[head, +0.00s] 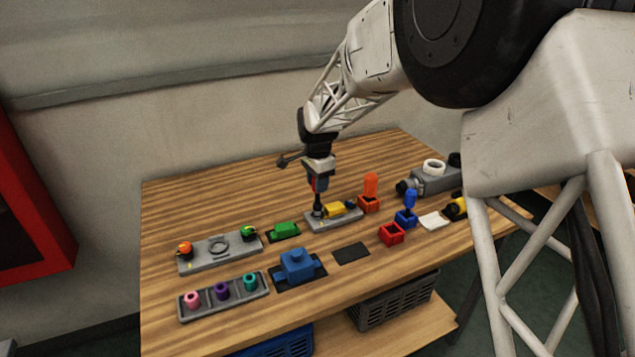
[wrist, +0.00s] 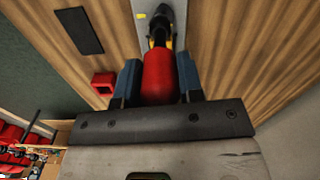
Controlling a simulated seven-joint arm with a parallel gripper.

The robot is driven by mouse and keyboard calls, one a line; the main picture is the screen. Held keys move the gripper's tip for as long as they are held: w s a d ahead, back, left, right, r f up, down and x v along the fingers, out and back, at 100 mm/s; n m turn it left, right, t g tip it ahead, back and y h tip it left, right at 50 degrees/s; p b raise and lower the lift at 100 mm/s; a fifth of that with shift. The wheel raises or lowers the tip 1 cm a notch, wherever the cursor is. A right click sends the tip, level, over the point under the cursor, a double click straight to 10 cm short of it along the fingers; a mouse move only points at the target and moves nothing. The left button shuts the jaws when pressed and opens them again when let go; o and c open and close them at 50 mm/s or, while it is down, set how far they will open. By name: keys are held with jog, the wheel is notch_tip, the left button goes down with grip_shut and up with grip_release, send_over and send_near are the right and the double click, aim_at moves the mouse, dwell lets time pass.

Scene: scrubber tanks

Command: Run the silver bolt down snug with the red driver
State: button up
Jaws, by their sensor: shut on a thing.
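My gripper (head: 318,178) is shut on the red driver (wrist: 160,78), whose red handle lies between the two blue fingers in the wrist view. The driver points down, and its dark lower end meets or hovers just over the left part of a grey plate (head: 348,218) in the head view. I cannot tell whether it touches. A yellow block (head: 334,210) sits on the same plate, just right of the driver's end. The silver bolt cannot be made out; the driver's dark end covers that spot in both views.
Left of the plate are a green block (head: 286,230) and a grey fixture (head: 195,258). An orange holder (head: 369,203) and red box (head: 391,234) stand right. In front are a blue block (head: 297,265), a dark pad (head: 351,253) and a tray of coloured pieces (head: 207,307).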

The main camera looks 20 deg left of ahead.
jog(key=n, duration=0.5)
jog(key=shift+n, duration=0.4)
jog(key=shift+n, duration=0.3)
jog(key=n, duration=0.6)
jog(key=shift+n, duration=1.5)
jog(key=shift+n, duration=0.3)
jog(key=n, duration=0.9)
jog(key=shift+n, duration=0.4)
